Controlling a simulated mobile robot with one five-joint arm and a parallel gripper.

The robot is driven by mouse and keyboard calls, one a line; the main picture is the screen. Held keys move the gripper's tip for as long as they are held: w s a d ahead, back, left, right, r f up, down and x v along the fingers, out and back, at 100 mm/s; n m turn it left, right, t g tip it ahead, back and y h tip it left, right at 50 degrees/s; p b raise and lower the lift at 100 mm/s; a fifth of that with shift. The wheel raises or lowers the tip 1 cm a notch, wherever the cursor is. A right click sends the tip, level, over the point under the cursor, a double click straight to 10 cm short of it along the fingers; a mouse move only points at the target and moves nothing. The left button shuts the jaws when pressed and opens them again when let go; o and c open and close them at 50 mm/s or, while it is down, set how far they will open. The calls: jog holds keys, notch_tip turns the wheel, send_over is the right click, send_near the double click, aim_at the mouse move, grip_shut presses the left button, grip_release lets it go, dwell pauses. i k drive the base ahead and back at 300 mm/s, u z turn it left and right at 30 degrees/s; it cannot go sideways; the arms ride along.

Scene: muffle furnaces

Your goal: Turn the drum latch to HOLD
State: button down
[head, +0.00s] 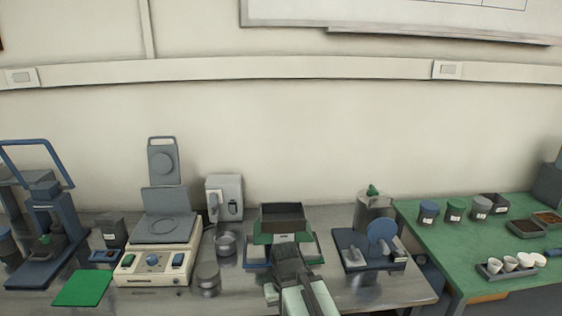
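No part in the head view can be read for certain as the drum latch, and no HOLD marking is legible. A device with a blue round disc (382,232) on a dark blue base (352,257) stands right of centre on the bench; small grey parts and pale labels sit at its front. My gripper (286,258) is at the bottom centre, left of that device and apart from it in the picture. It appears in front of a green and blue stand (314,246) bearing a dark open box (282,217). Its fingertips cannot be made out.
Left of my gripper are round metal tins (207,279), a cream hotplate-like unit (158,263) with a raised lid, and a green mat (83,288). A grey canister (374,208) stands behind the disc device. A green-topped table (450,247) at right holds jars, trays and white cups.

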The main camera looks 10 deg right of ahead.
aim_at(372, 191)
jog(key=u, duration=1.55)
jog(key=k, duration=0.8)
jog(key=z, duration=0.7)
jog(key=i, duration=1)
jog(key=u, duration=0.05)
